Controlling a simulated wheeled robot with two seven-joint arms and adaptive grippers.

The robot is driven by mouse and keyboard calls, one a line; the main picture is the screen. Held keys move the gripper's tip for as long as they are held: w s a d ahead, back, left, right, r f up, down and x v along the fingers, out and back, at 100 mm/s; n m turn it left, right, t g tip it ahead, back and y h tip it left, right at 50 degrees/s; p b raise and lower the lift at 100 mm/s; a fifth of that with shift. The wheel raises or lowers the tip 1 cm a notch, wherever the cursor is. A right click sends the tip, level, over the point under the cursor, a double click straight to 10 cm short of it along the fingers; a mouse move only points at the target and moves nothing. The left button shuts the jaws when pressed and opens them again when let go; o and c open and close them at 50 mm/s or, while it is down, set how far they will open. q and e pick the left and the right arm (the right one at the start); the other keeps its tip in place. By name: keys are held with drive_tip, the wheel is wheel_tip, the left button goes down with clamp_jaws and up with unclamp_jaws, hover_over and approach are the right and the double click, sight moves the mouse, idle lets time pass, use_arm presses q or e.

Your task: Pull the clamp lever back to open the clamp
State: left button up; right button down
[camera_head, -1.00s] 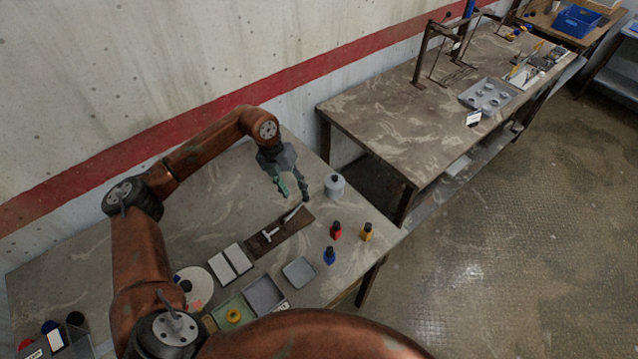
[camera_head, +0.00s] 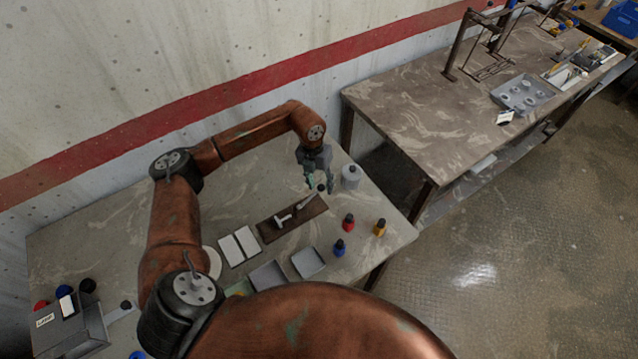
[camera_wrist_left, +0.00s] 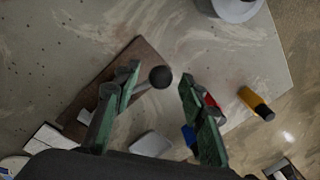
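The clamp is mounted on a dark brown board (camera_head: 269,231) on the near bench, with a pale T-shaped piece (camera_head: 283,221) and a pale lever (camera_head: 305,202). The lever ends in a black ball knob (camera_wrist_left: 160,76), pointing toward the white canister. My left gripper (camera_head: 320,187) hangs over the lever end. In the left wrist view the left gripper (camera_wrist_left: 159,75) is open, and the knob appears between its two green fingers, with a gap on each side. I cannot tell the height between fingers and knob. My right gripper is out of view.
A white canister (camera_head: 350,177) stands just right of the left gripper. A grey tray (camera_head: 308,263) and white plates (camera_head: 238,246) lie near the board.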

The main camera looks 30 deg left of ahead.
use_arm(q)
drive_tip(key=shift+w, duration=0.1)
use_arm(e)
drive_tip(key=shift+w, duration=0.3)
use_arm(q)
drive_tip(key=shift+c, duration=0.5)
clamp_jaws()
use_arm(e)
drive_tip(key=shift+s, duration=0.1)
